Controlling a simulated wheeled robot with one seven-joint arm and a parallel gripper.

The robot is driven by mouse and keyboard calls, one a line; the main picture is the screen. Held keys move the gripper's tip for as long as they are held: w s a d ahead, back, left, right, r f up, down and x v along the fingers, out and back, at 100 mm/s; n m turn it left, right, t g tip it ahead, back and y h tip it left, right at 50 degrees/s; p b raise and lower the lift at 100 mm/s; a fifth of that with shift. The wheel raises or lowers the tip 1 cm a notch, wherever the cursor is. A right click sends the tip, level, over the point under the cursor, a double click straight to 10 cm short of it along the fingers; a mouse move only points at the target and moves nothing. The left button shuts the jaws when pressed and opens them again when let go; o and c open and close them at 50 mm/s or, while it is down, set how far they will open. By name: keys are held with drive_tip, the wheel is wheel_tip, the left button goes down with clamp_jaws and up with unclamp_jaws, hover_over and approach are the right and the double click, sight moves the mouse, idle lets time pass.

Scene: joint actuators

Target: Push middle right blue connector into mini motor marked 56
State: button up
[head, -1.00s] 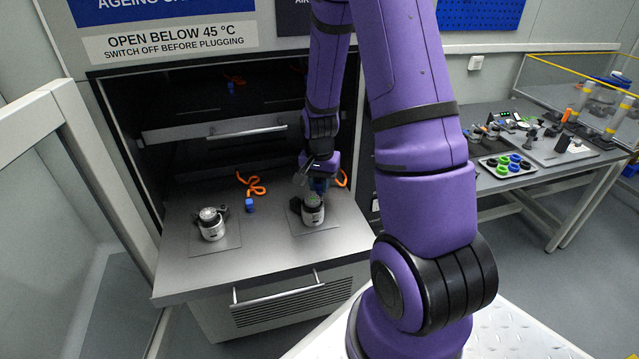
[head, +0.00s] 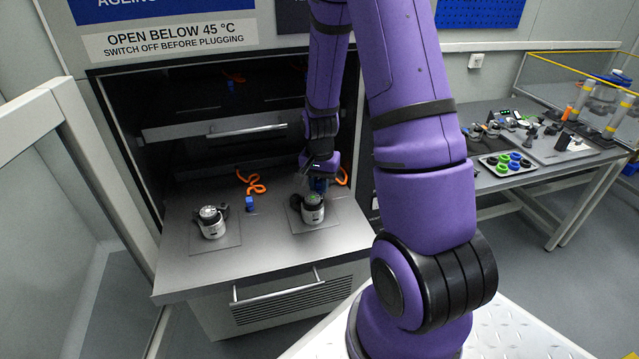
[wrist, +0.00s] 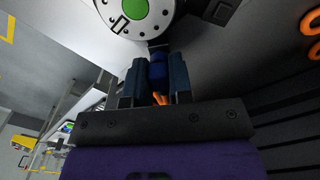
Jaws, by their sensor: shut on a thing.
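The right mini motor (head: 313,208) stands on the pulled-out oven shelf, a silver can with a green top. Its green disc and silver rim show in the wrist view (wrist: 133,8). My gripper (head: 318,182) is behind this motor, shut on a blue connector (wrist: 158,74) with an orange cable trailing from it. In the wrist view the connector lies between the two fingers, its front end close to the motor's dark socket (wrist: 158,47). I cannot tell whether they touch or how far it is in. The number on the motor is too small to read.
A second motor (head: 211,221) stands on the shelf's left, with a loose blue connector (head: 250,203) and orange cable (head: 252,183) beside it. A higher shelf (head: 215,134) hangs above. The shelf's front strip (head: 260,259) is clear. A workbench (head: 520,180) stands at right.

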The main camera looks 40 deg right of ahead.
drive_tip(key=shift+f, duration=0.2)
drive_tip(key=o, duration=0.9)
wheel_tip(320, 180, up, 11)
drive_tip(key=shift+f, duration=0.1)
idle(0.3)
drive_tip(key=s+a+r+n+t, duration=0.1)
drive_tip(key=s+a+r+n, duration=0.25)
drive_tip(key=r, duration=0.35)
drive_tip(key=s+a+r+n+t, duration=0.2)
drive_tip(key=a+r, duration=0.3)
drive_tip(key=r, duration=0.3)
drive_tip(key=s+a+r+n+t, duration=0.1)
drive_tip(key=s+a+r+n, duration=0.2)
drive_tip(key=s, duration=0.3)
drive_tip(key=s+a+r+n+t, duration=0.1)
drive_tip(key=s+a+r+n, duration=0.2)
drive_tip(key=s+a+r, duration=0.1)
drive_tip(key=s+r, duration=0.1)
drive_tip(key=s, duration=0.1)
drive_tip(key=shift+s+a+r, duration=0.15)
drive_tip(key=shift+s, duration=0.25)
